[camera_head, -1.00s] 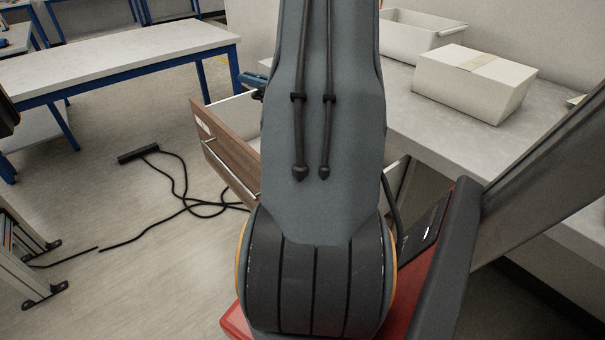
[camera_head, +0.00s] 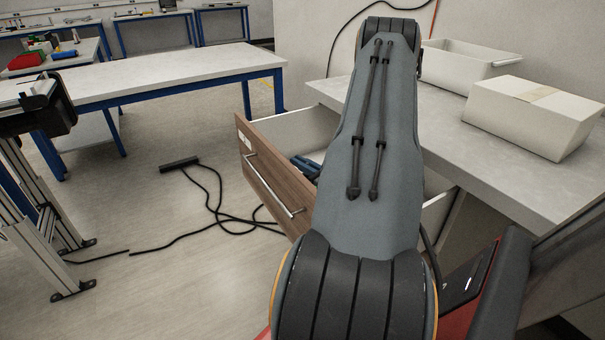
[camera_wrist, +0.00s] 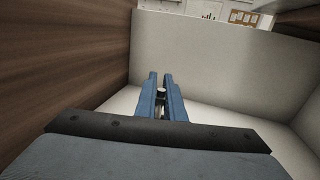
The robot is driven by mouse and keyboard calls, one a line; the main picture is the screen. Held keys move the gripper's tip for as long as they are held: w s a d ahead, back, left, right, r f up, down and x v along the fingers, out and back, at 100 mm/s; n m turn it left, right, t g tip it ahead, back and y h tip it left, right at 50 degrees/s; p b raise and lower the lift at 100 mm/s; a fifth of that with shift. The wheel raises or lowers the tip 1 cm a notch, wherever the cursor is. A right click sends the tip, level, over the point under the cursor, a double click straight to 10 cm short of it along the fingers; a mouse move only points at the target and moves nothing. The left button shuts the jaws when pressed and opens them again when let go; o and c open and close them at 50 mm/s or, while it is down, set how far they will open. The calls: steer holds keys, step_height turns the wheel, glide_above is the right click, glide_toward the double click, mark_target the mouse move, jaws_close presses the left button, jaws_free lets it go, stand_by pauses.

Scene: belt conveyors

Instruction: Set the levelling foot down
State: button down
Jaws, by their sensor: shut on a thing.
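My gripper (camera_wrist: 160,80) is shut on the levelling foot (camera_wrist: 161,92), a small piece with a pale end and a darker part, mostly hidden between the blue fingers. In the wrist view the fingers point down into an open drawer, with its pale wall (camera_wrist: 225,62) ahead and its wooden front at the left. In the head view my gripper (camera_head: 306,166) shows partly in the drawer, behind its wooden front (camera_head: 272,186). My arm covers much of the drawer there. I cannot tell whether the foot touches the drawer floor.
The drawer floor (camera_wrist: 210,116) around the fingers looks bare. A grey worktop (camera_head: 445,130) stands to the right with a closed white box (camera_head: 530,117) and an open white bin (camera_head: 465,65). A black cable (camera_head: 215,205) lies on the floor at the left.

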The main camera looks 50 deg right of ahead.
steer(key=shift+f, duration=2)
steer(key=shift+f, duration=0.2)
steer(key=c, duration=1.8)
jaws_free()
steer(key=shift+c, duration=0.2)
steer(key=shift+r, duration=0.2)
steer(key=s+b, duration=0.1)
steer(key=s, duration=0.6)
steer(key=shift+a, duration=0.15)
steer(key=shift+s, duration=0.25)
